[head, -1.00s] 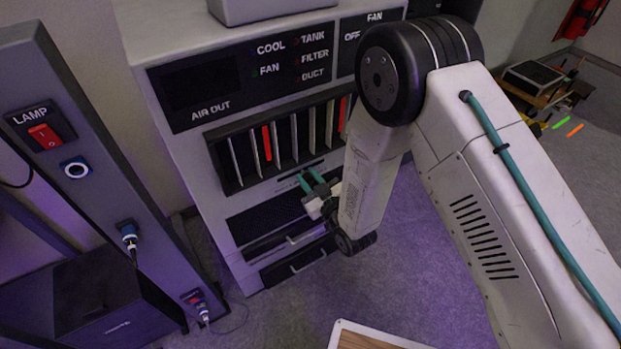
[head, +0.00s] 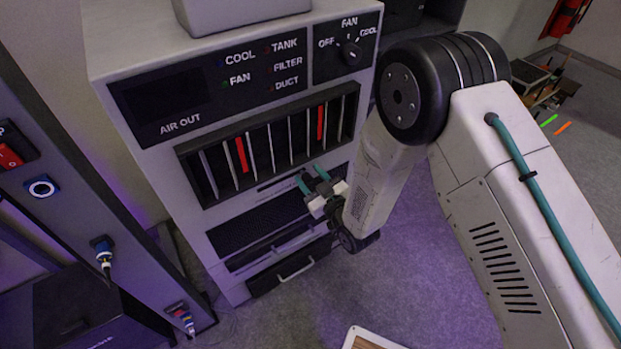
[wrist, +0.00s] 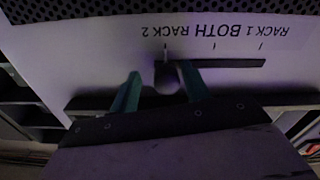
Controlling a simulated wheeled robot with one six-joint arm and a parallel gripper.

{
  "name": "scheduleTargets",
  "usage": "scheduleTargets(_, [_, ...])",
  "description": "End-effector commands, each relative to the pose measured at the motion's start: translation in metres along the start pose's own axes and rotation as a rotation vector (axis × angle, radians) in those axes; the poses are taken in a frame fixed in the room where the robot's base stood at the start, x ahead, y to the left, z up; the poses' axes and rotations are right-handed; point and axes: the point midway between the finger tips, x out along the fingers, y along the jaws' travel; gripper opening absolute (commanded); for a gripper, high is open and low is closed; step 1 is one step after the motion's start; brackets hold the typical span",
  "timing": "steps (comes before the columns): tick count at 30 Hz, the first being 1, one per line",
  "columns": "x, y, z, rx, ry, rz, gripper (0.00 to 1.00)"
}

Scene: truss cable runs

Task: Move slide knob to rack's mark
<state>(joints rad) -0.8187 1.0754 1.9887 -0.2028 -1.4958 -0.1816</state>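The slide knob (wrist: 168,80), dark and rounded, stands at the left end of a dark slot (wrist: 235,63) in the wrist view, in line with the RACK 2 tick. The labels RACK 2 (wrist: 165,31), BOTH (wrist: 234,31) and RACK 1 (wrist: 290,31) appear upside down there. My gripper (wrist: 162,82) is open, its teal fingers apart on either side of the knob. Gaps show beside the knob; depth is hard to judge. In the head view my gripper (head: 314,180) is at the cabinet front, below the vertical slats, and hides the knob.
The grey cabinet (head: 150,160) has red and white slats above and a perforated grille (head: 240,232) and drawer (head: 292,270) below. A FAN dial (head: 351,52) is at its upper right. A post with plugs (head: 104,252) stands left. Purple-lit floor (head: 410,270) is open at right.

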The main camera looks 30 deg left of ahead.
Motion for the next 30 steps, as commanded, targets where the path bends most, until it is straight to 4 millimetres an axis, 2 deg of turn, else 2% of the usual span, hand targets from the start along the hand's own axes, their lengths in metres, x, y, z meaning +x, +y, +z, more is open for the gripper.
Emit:
scheduleTargets(5, [0.000, -0.003, 0.000, 0.000, 0.000, -0.004, 0.47])
scheduleTargets(8, [-0.008, -0.002, 0.000, 0.000, -0.001, -0.004, 0.47])
scheduleTargets(15, [-0.049, -0.001, 0.001, 0.000, -0.004, -0.002, 0.47])
scheduleTargets(21, [-0.073, 0.001, 0.001, 0.001, -0.002, 0.000, 0.47])
scheduleTargets(30, [-0.078, 0.000, 0.000, 0.000, 0.000, 0.000, 0.47])
